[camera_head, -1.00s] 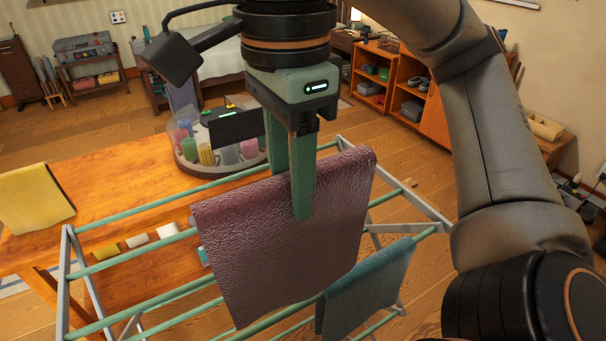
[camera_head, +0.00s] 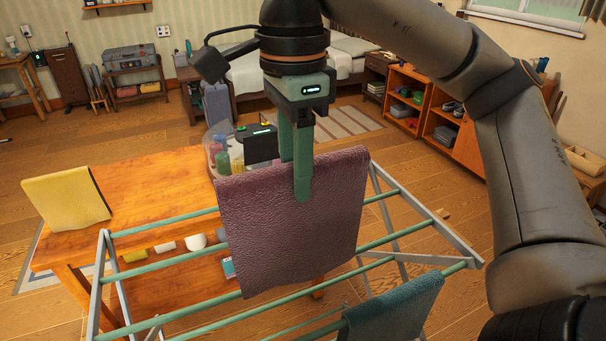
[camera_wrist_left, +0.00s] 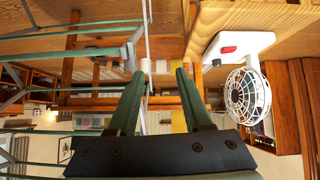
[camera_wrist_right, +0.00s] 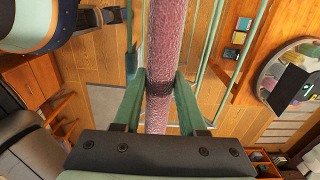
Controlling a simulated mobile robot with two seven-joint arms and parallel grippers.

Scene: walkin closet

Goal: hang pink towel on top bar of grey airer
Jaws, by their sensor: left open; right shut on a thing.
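The pink towel (camera_head: 290,235) hangs in the right gripper (camera_head: 302,190), which is shut on its upper part. In the right wrist view the towel (camera_wrist_right: 162,50) is a narrow strip between the fingers. The grey airer (camera_head: 440,228) with green bars stands below and around the towel. In the head view the towel's upper edge shows above the airer's far bar (camera_head: 160,227) and covers its middle. I cannot tell whether the towel touches a bar. My left gripper (camera_wrist_left: 160,75) is open and empty in its wrist view, with airer bars to its left; the head view does not show it.
A teal towel (camera_head: 395,308) hangs on the airer's near right part. A wooden table (camera_head: 140,185) stands behind the airer with a yellow cloth (camera_head: 65,198) at its left edge. A fan (camera_wrist_left: 247,92) is close right of the left gripper.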

